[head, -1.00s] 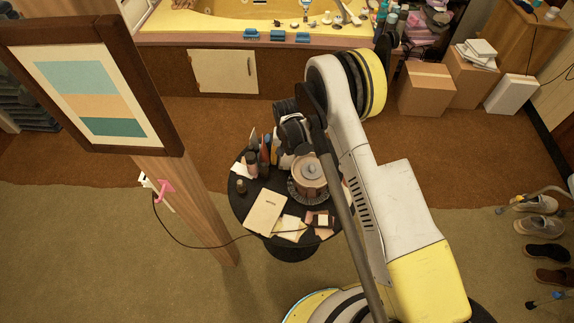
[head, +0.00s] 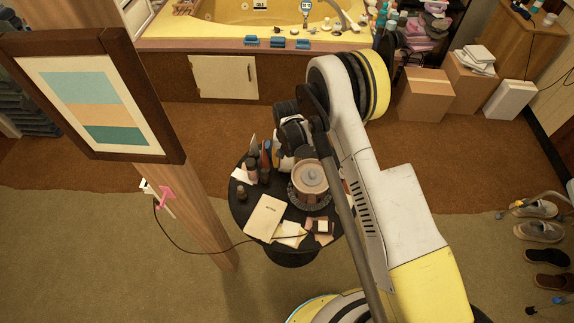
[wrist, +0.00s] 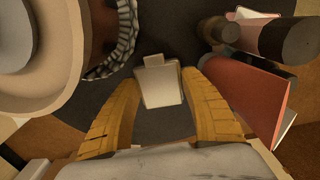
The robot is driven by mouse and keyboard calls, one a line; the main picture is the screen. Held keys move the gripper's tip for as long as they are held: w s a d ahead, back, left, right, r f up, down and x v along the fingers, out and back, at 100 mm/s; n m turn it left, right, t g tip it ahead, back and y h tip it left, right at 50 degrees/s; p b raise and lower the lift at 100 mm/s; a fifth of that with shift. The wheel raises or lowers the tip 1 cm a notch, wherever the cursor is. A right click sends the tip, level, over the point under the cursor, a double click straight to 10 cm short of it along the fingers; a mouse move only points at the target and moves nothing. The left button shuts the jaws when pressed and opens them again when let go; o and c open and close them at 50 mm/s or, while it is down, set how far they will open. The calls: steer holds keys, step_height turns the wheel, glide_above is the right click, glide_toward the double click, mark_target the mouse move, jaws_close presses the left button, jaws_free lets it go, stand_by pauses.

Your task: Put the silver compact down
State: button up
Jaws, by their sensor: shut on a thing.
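The silver compact (wrist: 160,88) shows in the wrist view as a small pale grey case with a smaller block at its far edge. It sits between the two yellow fingers of my gripper (wrist: 160,78), which is shut on it. The dark top of the round table (wrist: 165,125) lies beneath it; I cannot tell whether the compact touches it. In the head view the round black table (head: 243,213) stands below my arm. My gripper's fingers and the compact are hidden there behind my wrist and arm.
A round brown pot (head: 311,178) stands close on the gripper's left in the wrist view, with a red upright item (wrist: 250,95) and dark bottles on its right. A notebook (head: 265,218) and papers cover the table's front. A post (head: 195,210) stands left of the table.

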mark_target(287, 162)
step_height(287, 162, up, 16)
steer(key=p, duration=0.5)
steer(key=shift+f, duration=0.2)
